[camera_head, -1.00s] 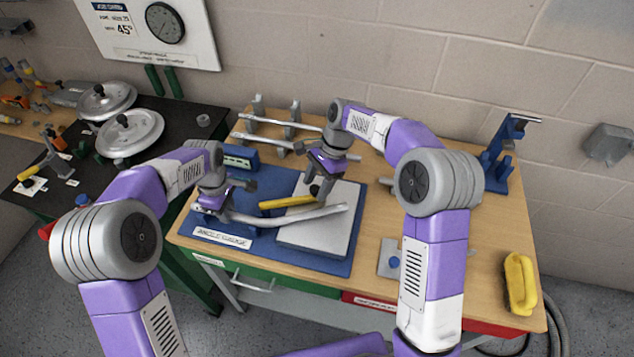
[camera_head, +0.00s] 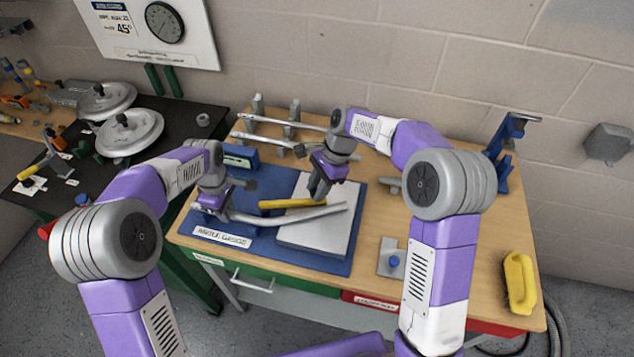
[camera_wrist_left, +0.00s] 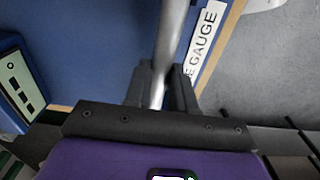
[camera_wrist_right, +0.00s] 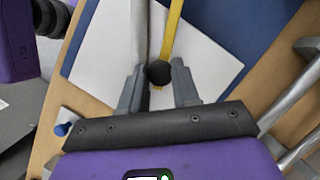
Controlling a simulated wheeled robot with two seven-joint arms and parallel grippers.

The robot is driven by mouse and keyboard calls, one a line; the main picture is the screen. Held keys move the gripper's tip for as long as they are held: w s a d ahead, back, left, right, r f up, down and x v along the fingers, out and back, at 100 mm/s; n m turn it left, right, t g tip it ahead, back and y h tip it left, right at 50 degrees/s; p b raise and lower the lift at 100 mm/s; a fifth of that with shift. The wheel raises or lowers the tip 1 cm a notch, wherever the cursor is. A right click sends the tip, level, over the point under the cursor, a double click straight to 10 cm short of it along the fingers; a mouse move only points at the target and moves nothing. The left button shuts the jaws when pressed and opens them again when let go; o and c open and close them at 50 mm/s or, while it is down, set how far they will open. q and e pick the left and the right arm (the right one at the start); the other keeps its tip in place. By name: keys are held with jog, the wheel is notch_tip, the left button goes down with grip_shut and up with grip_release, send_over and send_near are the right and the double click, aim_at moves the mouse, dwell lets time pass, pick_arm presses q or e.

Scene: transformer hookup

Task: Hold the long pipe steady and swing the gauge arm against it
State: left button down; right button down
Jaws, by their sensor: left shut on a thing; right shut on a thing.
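The long pipe (camera_head: 325,212) is a grey bent tube lying over the blue gauge board (camera_head: 345,263) and its pale plate (camera_head: 338,243). My left gripper (camera_wrist_left: 160,95) is shut on the pipe near its left end, as the left wrist view shows. The gauge arm (camera_head: 292,203) is a yellow bar lying beside the pipe at a small angle. My right gripper (camera_wrist_right: 158,90) is shut on the dark round knob (camera_wrist_right: 158,73) at the end of the gauge arm. In the right wrist view the pipe (camera_wrist_right: 139,35) runs just left of the yellow arm. The right fingers partly hide the knob.
Spare pipes (camera_head: 270,119) lie on a rack at the back of the bench. A blue stand (camera_head: 500,155) is at the back right, and a yellow brush (camera_head: 519,283) at the front right. A small plate with a blue knob (camera_head: 393,262) lies right of the board.

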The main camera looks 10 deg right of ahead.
jog(key=shift+s+m, duration=0.4)
jog(key=c, duration=0.8)
grip_release()
jog(key=shift+c, duration=0.2)
jog(key=s+v, duration=0.1)
jog(key=v, duration=1.1)
jog(key=shift+w, duration=0.3)
